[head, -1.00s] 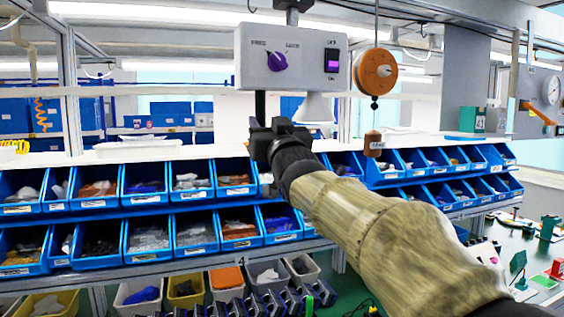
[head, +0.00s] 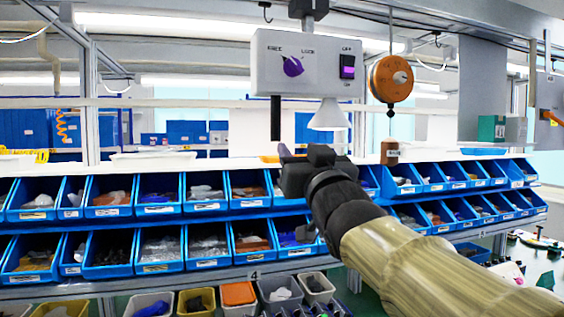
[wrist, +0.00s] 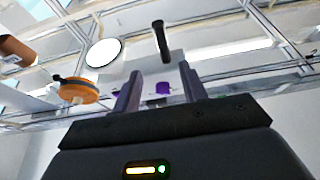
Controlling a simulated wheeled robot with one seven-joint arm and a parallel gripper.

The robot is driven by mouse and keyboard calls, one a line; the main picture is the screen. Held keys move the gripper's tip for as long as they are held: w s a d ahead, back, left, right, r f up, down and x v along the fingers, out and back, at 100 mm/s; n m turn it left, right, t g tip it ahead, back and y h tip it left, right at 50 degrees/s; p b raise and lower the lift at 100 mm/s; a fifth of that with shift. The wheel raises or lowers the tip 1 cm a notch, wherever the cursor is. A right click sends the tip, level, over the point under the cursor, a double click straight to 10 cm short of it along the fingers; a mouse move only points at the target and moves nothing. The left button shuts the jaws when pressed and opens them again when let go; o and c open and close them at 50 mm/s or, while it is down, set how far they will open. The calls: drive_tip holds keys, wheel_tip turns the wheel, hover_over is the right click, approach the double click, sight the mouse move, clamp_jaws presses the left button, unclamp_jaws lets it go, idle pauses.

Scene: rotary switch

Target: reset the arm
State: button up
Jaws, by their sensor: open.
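The grey switch box (head: 322,72) hangs overhead in the head view. It has a purple rotary knob (head: 293,66) below the FREE and LOCK labels and a purple-lit rocker switch (head: 347,68) at its right. The knob's exact pointing is too small to tell. My gripper (head: 284,153) is below the box, apart from it, in front of the blue bins. In the wrist view my gripper (wrist: 160,86) shows two separated fingers with nothing held between them. The knob (wrist: 162,88) shows beyond the fingers, at a distance.
A black rod (head: 276,118) and a white lamp cone (head: 328,115) hang under the box. An orange reel (head: 391,78) with a hanging weight (head: 390,153) is to the right. Rows of blue bins (head: 163,250) fill the shelf behind my gripper. Open air lies between gripper and box.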

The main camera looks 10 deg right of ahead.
drive_tip(key=w+d+f+m+g+h, duration=0.1)
drive_tip(key=f+g, duration=0.2)
drive_tip(key=f, duration=0.6)
drive_tip(key=w+d+f+g+h+p, duration=0.1)
drive_tip(key=d+f+g+h, duration=0.15)
drive_tip(key=f, duration=0.65)
drive_tip(key=w+f+m+g, duration=0.1)
drive_tip(key=f+g, duration=0.2)
drive_tip(key=f, duration=0.7)
drive_tip(key=s+d+f+g, duration=0.1)
drive_tip(key=s+f+g, duration=0.4)
drive_tip(key=s+f, duration=0.4)
drive_tip(key=s+d+f+g+p, duration=0.1)
drive_tip(key=s+f+g, duration=0.5)
drive_tip(key=s+f, duration=0.4)
wheel_tip(320, 180, down, 6)
drive_tip(key=shift+s+r+h, duration=0.1)
drive_tip(key=shift+s+h, duration=0.15)
drive_tip(key=shift+h, duration=0.1)
drive_tip(key=shift+w, duration=0.1)
drive_tip(key=shift+c, duration=0.2)
drive_tip(key=shift+c, duration=0.7)
drive_tip(key=shift+d, duration=0.1)
